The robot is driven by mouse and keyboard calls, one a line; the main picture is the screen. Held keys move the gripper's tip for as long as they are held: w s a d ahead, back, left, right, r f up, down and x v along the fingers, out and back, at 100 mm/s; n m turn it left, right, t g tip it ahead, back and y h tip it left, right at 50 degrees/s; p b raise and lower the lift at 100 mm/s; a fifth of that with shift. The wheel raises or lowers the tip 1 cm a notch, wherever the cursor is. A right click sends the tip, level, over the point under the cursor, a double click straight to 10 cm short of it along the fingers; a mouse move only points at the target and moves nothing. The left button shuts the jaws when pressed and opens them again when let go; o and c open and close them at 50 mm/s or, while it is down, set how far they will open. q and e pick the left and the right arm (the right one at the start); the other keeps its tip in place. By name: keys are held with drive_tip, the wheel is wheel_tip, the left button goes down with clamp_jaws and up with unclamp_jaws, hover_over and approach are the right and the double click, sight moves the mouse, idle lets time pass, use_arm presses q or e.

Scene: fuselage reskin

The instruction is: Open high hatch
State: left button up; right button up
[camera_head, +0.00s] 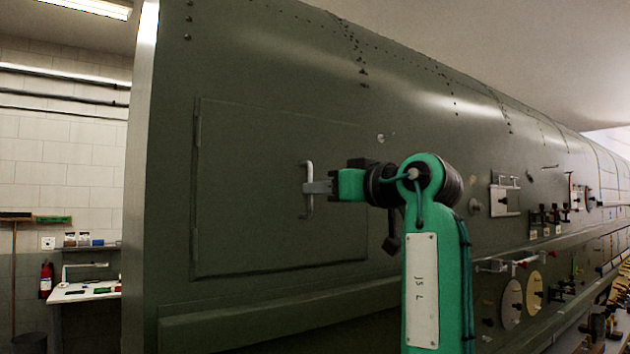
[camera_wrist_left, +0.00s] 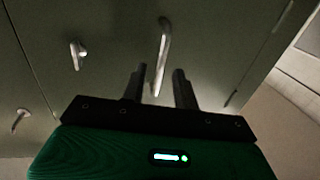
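The high hatch (camera_head: 250,230) is a dark green rectangular panel on the fuselage side; it looks shut and flush with the skin. A pale vertical bar handle (camera_head: 308,172) stands out near its right side. My left gripper (camera_head: 312,187) reaches the handle from the right, at about its middle. In the left wrist view, the handle (camera_wrist_left: 163,48) runs down between the two fingertips of my left gripper (camera_wrist_left: 158,76). The fingers are apart, with visible gaps beside the bar, so the gripper is open around it. My right gripper is not in view.
The green fuselage (camera_head: 270,60) fills most of the view. Knobs, latches and round plates (camera_head: 511,303) line its side to the right. A ledge (camera_head: 270,322) runs below the hatch. At the far left are a small table (camera_head: 85,293) and a fire extinguisher (camera_head: 46,280).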

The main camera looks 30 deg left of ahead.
sight(301, 190)
use_arm(q)
drive_tip(key=shift+w+a, duration=0.25)
drive_tip(key=shift+a, duration=0.8)
clamp_jaws()
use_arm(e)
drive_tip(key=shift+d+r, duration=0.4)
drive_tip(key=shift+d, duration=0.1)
use_arm(q)
drive_tip(key=shift+s, duration=0.1)
